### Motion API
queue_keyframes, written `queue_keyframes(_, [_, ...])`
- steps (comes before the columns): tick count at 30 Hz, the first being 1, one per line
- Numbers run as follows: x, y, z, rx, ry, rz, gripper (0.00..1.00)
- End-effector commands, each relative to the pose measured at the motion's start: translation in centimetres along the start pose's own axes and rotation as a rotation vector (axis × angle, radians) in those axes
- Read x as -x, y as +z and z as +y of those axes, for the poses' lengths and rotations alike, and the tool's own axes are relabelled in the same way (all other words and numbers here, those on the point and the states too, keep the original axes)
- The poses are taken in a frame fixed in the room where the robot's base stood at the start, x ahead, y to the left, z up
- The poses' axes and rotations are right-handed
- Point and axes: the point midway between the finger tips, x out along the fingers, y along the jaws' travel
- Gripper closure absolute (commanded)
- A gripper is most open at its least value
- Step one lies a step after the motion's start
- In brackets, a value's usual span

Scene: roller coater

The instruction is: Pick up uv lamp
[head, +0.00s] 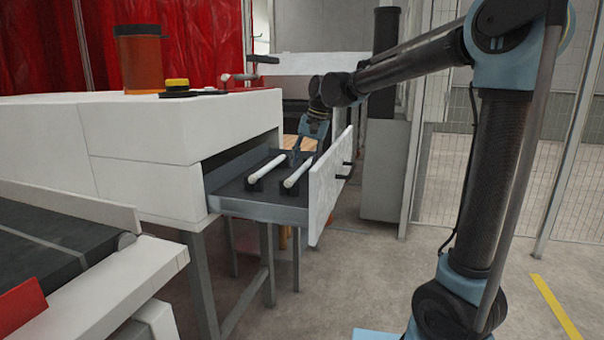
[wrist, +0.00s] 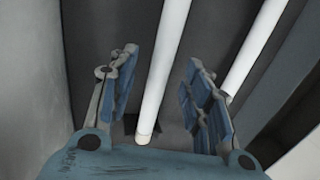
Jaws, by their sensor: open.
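Two white tube-shaped UV lamps lie side by side in black holders in an open drawer (head: 262,208). In the head view one is the left lamp (head: 266,168) and the other the right lamp (head: 298,172), nearer the drawer front. My gripper (head: 305,155) is over the drawer, near the far parts of the lamps. The height of the fingers over the lamps is hard to tell.
The drawer's white front panel (head: 328,190) with black handles stands close to the right lamp. The white cabinet (head: 180,125) carries an orange container (head: 138,60) and a yellow-topped button (head: 177,86). A dark conveyor (head: 45,245) is at lower left. The floor at right is clear.

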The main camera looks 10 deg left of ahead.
Motion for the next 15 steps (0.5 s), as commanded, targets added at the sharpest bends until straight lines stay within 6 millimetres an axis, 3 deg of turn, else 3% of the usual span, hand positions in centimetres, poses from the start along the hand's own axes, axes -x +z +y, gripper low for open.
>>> queue_keyframes(4, [-1.4, 0.0, 0.0, 0.001, 0.000, 0.000, 0.55])
queue_keyframes(12, [-1.6, 0.1, -0.1, 0.003, 0.000, -0.001, 0.55])
queue_keyframes(15, [-1.6, 0.1, -0.1, 0.002, 0.000, -0.001, 0.75])
